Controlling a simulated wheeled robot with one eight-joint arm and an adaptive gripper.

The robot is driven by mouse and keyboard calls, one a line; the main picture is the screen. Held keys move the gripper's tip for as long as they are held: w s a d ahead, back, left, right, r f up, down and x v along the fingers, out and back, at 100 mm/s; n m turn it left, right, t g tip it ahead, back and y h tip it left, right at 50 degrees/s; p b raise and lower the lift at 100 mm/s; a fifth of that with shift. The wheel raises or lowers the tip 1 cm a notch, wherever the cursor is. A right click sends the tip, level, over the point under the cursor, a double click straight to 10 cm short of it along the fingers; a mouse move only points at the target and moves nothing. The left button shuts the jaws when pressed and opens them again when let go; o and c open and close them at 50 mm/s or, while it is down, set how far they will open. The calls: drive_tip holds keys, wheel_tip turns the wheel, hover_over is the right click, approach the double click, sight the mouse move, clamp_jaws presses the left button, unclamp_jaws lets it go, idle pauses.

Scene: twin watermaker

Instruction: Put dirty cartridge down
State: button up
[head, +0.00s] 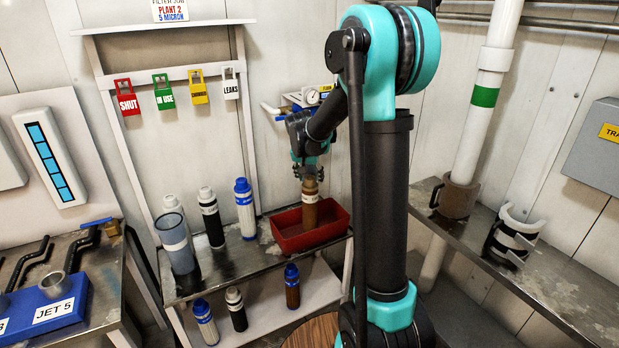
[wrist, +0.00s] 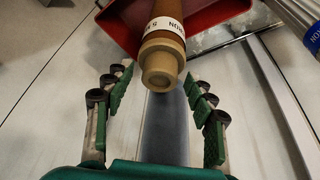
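The dirty cartridge (head: 310,209) is brown with a white printed band. It stands about upright in the red tray (head: 288,244) on the metal bench. My gripper (head: 309,170) is above it, pointing down, at the cartridge's top end. In the wrist view, the cartridge's tan end cap (wrist: 160,66) lies between the green-padded fingers of my gripper (wrist: 155,82). The fingers are spread, with a clear gap on both sides of the cap. The cartridge's foot is hidden by the tray wall.
Left of the tray stand a blue-capped white cartridge (head: 244,208), a black cartridge (head: 211,217) and a grey translucent cup (head: 175,243). Several smaller cartridges stand on the lower shelf (head: 262,302). Coloured tags (head: 163,92) hang on the rack behind.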

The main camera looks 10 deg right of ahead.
drive_tip(key=v, duration=1.2)
drive_tip(key=s+d+f+n, duration=0.1)
drive_tip(key=s+f, duration=0.5)
drive_tip(key=s, duration=0.3)
drive_tip(key=s+d+f+n+y, duration=0.1)
drive_tip(key=s+d+f+n, duration=0.1)
drive_tip(key=s+f, duration=0.4)
drive_tip(key=s+d+f+n+y, duration=0.1)
drive_tip(key=s+f, duration=0.4)
drive_tip(key=s, duration=0.8)
drive_tip(key=shift+s+d+f+n, duration=0.15)
drive_tip(key=shift+s+f+n, duration=0.2)
drive_tip(key=shift+n, duration=0.35)
